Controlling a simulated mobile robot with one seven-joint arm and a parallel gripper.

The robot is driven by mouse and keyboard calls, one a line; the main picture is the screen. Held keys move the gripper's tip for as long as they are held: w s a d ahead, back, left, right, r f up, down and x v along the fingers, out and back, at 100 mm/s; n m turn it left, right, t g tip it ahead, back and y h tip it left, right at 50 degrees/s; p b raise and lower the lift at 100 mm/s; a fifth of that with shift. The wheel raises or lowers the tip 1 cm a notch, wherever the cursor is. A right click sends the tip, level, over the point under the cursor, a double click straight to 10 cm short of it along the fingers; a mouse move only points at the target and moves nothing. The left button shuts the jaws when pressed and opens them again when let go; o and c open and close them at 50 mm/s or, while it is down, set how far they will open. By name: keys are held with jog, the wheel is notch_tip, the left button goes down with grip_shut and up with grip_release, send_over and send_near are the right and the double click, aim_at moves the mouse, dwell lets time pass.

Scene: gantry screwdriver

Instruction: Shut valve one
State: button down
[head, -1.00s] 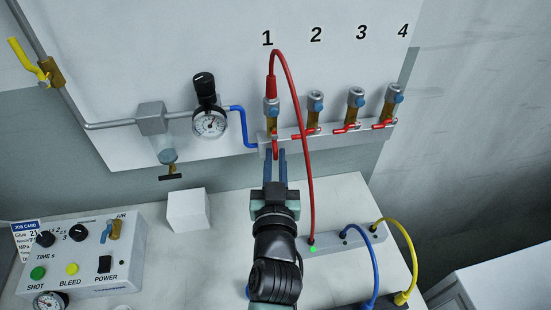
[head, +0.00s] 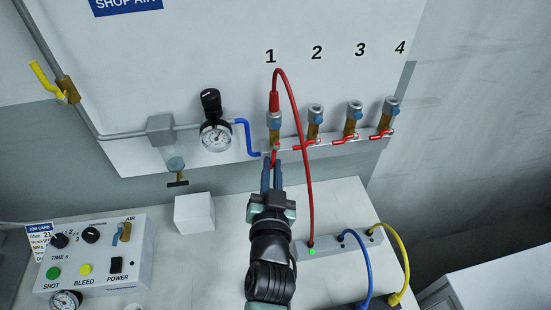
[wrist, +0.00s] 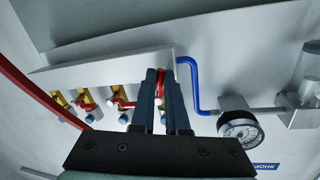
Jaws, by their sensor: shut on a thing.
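Valve one (head: 274,136) is a brass valve under the printed 1, with a red hose on its top. Its red lever (head: 275,157) points mostly downward, partly hidden by my fingers. My gripper (head: 272,166) has reached up to it and is shut on this lever. In the wrist view, red of the lever (wrist: 160,84) shows between the two dark blue fingers. Valves two (head: 314,125), three (head: 354,118) and four (head: 388,115) stand to the right, with their red levers lying crosswise.
A pressure gauge (head: 215,137) and a blue pipe (head: 240,131) are left of valve one. The red hose (head: 304,150) arcs down close to the right of my gripper to a connector strip (head: 325,245). A white block (head: 194,212) and a control box (head: 95,255) sit on the bench.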

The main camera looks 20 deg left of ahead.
jog(key=m+p, duration=0.1)
jog(key=p, duration=0.1)
jog(key=a+r+m+g+p, duration=0.1)
jog(key=m, duration=0.1)
jog(key=shift+s+r+p, duration=0.1)
jog(key=shift+s+p, duration=0.25)
jog(key=shift+s+a+r+m+g+y+p, duration=0.2)
jog(key=shift+r+m+g+y+p, duration=0.2)
jog(key=shift+m+p, duration=0.9)
jog(key=shift+s+a+r+m+g+y+p, duration=0.2)
jog(key=shift+r+m+p, duration=0.45)
jog(key=shift+m, duration=1.25)
jog(key=shift+a+r+m+g+y+p, duration=0.15)
jog(key=shift+r+m+g+y+p, duration=0.25)
jog(key=shift+m+p, duration=0.95)
jog(key=shift+m, duration=0.35)
jog(key=c, duration=0.9)
grip_release()
jog(key=shift+s+b, duration=0.1)
jog(key=shift+b, duration=0.2)
